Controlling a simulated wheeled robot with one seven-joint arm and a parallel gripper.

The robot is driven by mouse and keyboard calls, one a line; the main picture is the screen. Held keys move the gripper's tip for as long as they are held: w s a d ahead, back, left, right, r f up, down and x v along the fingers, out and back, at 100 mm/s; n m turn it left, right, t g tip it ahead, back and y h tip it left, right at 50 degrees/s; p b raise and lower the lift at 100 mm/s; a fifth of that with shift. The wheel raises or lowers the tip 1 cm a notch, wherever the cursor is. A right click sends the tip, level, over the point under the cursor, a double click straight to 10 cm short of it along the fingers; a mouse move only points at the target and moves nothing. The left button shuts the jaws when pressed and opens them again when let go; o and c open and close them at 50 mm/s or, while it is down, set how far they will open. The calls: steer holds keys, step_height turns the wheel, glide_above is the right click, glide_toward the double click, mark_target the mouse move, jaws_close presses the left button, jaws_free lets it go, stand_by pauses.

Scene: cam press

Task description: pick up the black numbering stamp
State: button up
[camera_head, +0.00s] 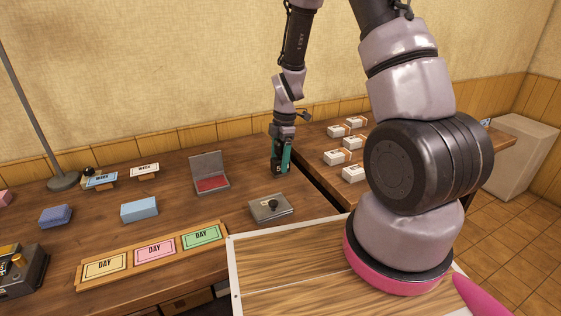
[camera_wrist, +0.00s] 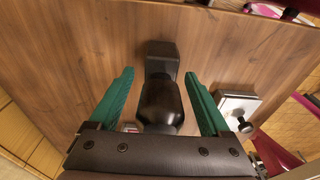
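The black numbering stamp (camera_wrist: 160,98) stands on the wooden table, with a rounded handle and a block-like end in the wrist view. My gripper (camera_wrist: 159,74) has its green fingers apart on either side of the stamp, with a gap visible on both sides. In the head view my gripper (camera_head: 281,163) is low over the table, right of the open ink pad. There the stamp is mostly hidden by the fingers.
A red ink pad with raised lid (camera_head: 210,182) and a metal box with a black knob (camera_head: 270,208) are nearby. A board with DAY cards (camera_head: 130,274) lies in front. White card stacks (camera_head: 338,157) stand on the right-hand table, beyond a gap.

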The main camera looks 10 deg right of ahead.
mark_target(278, 141)
jaws_close()
step_height(278, 141, up, 10)
steer(key=shift+r, duration=0.1)
stand_by(0.4)
